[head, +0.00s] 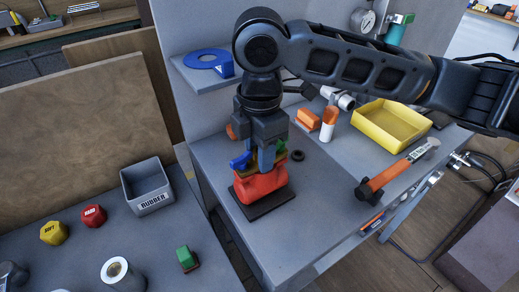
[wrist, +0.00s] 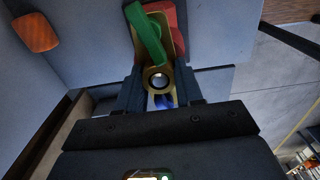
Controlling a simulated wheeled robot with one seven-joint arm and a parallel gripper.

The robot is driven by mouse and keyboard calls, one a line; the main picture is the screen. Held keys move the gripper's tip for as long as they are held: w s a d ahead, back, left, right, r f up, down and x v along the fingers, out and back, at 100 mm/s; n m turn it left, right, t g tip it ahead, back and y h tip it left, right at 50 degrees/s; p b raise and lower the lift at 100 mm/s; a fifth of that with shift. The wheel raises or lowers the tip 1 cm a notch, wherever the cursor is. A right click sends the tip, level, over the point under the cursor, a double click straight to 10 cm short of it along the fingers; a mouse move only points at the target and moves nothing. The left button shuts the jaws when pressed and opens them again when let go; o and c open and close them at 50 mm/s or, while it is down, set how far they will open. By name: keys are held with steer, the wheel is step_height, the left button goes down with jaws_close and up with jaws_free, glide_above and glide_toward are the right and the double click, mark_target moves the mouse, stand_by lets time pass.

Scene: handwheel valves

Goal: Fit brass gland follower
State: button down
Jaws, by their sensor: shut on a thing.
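A red valve body (head: 262,184) stands on a dark base plate (head: 268,204) on the grey bench. My gripper (head: 261,152) points down right above it, shut on a brass piece, which appears to be the gland follower. In the wrist view, the brass follower (wrist: 158,79) shows as a round ring with a bright centre between my fingers (wrist: 158,92). A green lever (wrist: 148,35) and part of the red body (wrist: 181,28) lie beyond it. A blue part (head: 240,161) shows at the valve's left. My fingers hide whether the follower is seated.
A small dark ring (head: 297,155) lies right of the valve. A blue ring-shaped part (head: 208,59) rests on the shelf. A grey RUBBER bin (head: 148,187) stands at left.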

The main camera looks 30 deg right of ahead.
steer(key=shift+f, duration=0.2)
stand_by(0.6)
steer(key=c, duration=1.1)
jaws_free()
steer(key=o, duration=0.5)
steer(key=shift+s+f, duration=0.1)
steer(key=shift+c, duration=0.2)
steer(key=shift+c, duration=0.2)
steer(key=shift+o, duration=1.2)
steer(key=shift+f, duration=0.1)
steer(key=shift+a, duration=0.1)
